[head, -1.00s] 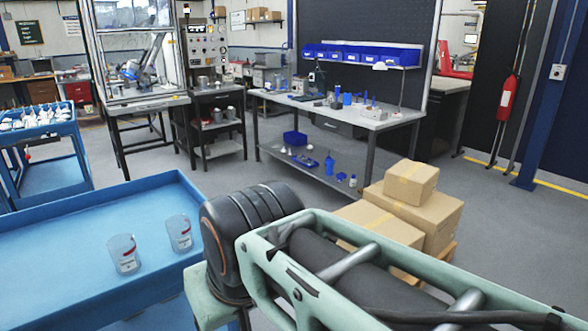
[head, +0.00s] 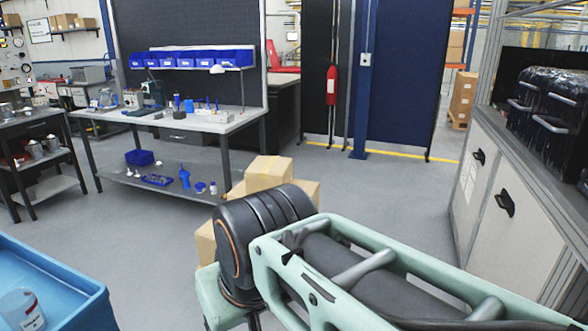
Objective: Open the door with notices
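A grey cabinet (head: 488,102) stands at the right in the head view, with pale doors facing left. The farther door (head: 462,205) bears white paper notices (head: 468,180) and has a black handle (head: 479,157) near its upper right edge. The nearer door (head: 514,240) has a black handle (head: 505,203) and shows no notices. Both doors look shut. My green and black arm crosses the lower middle of the view, apart from the cabinet. My gripper is outside the view, so its state is hidden.
Cardboard boxes (head: 268,172) are stacked behind my arm. A workbench (head: 210,122) with blue bins stands at the back left. A blue tray table (head: 75,300) is at the lower left. Grey floor (head: 390,190) is clear between the boxes and cabinet.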

